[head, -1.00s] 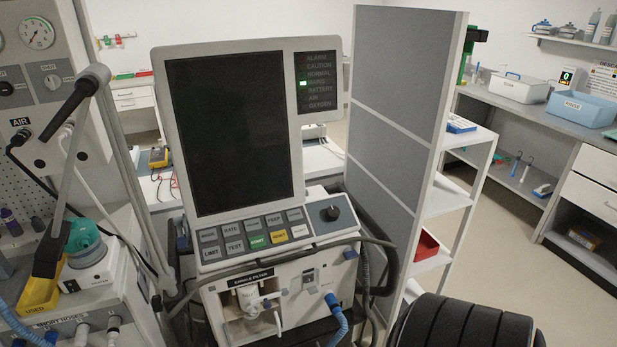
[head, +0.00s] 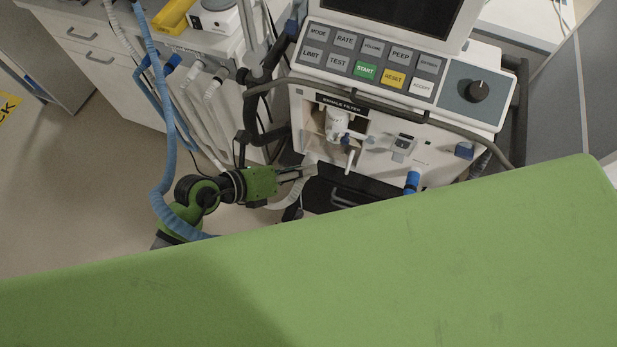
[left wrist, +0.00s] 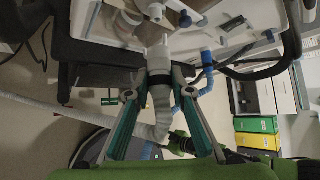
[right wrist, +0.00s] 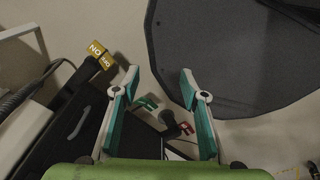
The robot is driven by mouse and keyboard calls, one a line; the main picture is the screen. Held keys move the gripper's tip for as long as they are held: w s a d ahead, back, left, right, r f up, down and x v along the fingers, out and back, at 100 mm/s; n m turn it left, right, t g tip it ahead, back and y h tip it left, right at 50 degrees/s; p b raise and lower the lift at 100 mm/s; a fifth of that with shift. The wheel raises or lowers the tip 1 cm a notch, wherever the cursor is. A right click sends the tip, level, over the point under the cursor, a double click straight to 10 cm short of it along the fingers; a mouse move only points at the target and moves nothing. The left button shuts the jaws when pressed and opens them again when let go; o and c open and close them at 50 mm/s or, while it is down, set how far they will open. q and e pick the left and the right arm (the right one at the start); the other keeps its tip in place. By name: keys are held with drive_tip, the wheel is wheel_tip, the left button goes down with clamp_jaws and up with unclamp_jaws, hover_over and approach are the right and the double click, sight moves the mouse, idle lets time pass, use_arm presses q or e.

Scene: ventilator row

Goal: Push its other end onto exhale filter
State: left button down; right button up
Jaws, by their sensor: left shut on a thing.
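The exhale filter (head: 337,124) is a whitish fitting in the recess under the "EXHALE FILTER" label on the ventilator front. My left gripper (head: 300,172) is just below and left of it, shut on the end of a white corrugated hose (head: 311,162). In the left wrist view, my left gripper's fingers (left wrist: 160,78) close around the hose's pale cuff (left wrist: 158,58), which points up toward the ventilator. The cuff and the filter look apart. My right gripper (right wrist: 159,78) is open and empty in the right wrist view; it does not show in the head view.
A blue-ended port (head: 412,181) is right of the recess. A dark hose rail (head: 380,102) crosses the ventilator front. A blue hose (head: 166,150) hangs left of my left arm, near the hose cabinet (head: 110,50). A grey-black base (right wrist: 235,55) is near my right gripper.

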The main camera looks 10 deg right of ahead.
sight(316, 160)
use_arm(q)
drive_tip(key=shift+s+d+f+n, duration=0.2)
drive_tip(key=shift+s+d+f, duration=0.05)
drive_tip(key=shift+d+f, duration=0.3)
drive_tip(key=shift+s+d+f+n, duration=0.25)
drive_tip(key=shift+d+f, duration=0.2)
drive_tip(key=shift+f, duration=0.15)
drive_tip(key=shift+w, duration=0.15)
drive_tip(key=shift+w+d+b, duration=0.55)
drive_tip(key=shift+w+b, duration=0.1)
drive_tip(key=shift+w, duration=0.1)
drive_tip(key=shift+w+d+b, duration=0.6)
drive_tip(key=shift+w, duration=0.35)
drive_tip(key=shift+w+d, duration=0.4)
drive_tip(key=shift+w, duration=0.15)
use_arm(e)
drive_tip(key=f, duration=0.1)
drive_tip(key=d+f, duration=0.1)
drive_tip(key=f, duration=0.1)
drive_tip(key=shift+w+d+f, duration=0.1)
drive_tip(key=shift+w+d, duration=0.1)
drive_tip(key=shift+w, duration=0.15)
use_arm(q)
drive_tip(key=shift+r, duration=0.1)
use_arm(e)
drive_tip(key=shift+d, duration=0.25)
